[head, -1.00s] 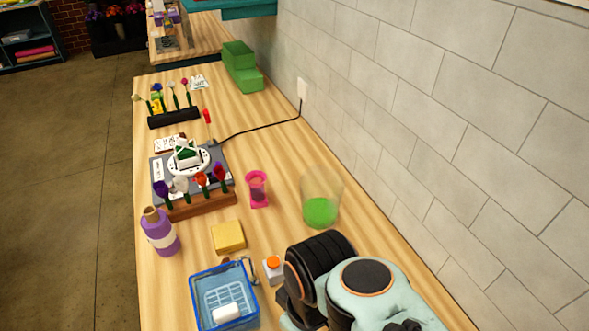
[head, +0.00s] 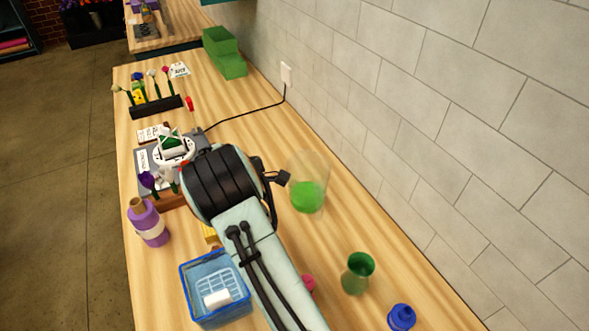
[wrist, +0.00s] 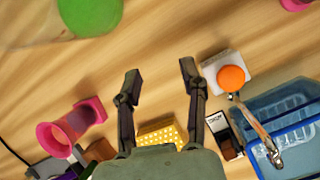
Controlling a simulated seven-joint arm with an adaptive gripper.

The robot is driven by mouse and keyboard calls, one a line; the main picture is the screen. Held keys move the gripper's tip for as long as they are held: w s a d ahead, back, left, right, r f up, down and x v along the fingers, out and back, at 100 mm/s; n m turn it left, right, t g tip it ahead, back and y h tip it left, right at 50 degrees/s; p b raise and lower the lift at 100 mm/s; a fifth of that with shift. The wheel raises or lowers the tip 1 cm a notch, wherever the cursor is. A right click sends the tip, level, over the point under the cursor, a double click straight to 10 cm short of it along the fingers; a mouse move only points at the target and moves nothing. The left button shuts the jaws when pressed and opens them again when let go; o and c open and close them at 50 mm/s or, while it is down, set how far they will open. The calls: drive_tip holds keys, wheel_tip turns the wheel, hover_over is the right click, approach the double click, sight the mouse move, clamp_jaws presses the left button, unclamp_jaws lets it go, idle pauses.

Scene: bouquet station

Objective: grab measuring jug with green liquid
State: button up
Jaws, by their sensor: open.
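The clear measuring jug (head: 307,170) holds bright green liquid and stands on the wooden counter near the tiled wall in the head view. In the wrist view the green of the jug (wrist: 92,14) shows at the top left edge, cut off by the frame. My gripper (wrist: 159,77) is open, with its two dark fingers apart and nothing between them. The jug is off to the left and beyond the fingertips, apart from them. In the head view my wrist hides most of the gripper; a dark part of it shows just left of the jug.
A pink cup (wrist: 60,137) is left of my fingers. A yellow sponge (wrist: 162,132), an orange-topped item (wrist: 231,78) and a blue basket (head: 222,318) are close by. A purple bottle (head: 148,224) stands at the left edge. A dark green cup (head: 357,274) and a blue item (head: 401,317) stand nearer.

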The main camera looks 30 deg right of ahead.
drive_tip(key=s+f, duration=0.1)
drive_tip(key=f, duration=0.1)
hover_over(319, 219)
drive_tip(key=a, duration=0.1)
drive_tip(key=shift+w+x, duration=0.25)
drive_tip(key=shift+x, duration=0.8)
drive_tip(key=shift+d+f, duration=0.2)
drive_tip(key=shift+f, duration=0.1)
clamp_jaws()
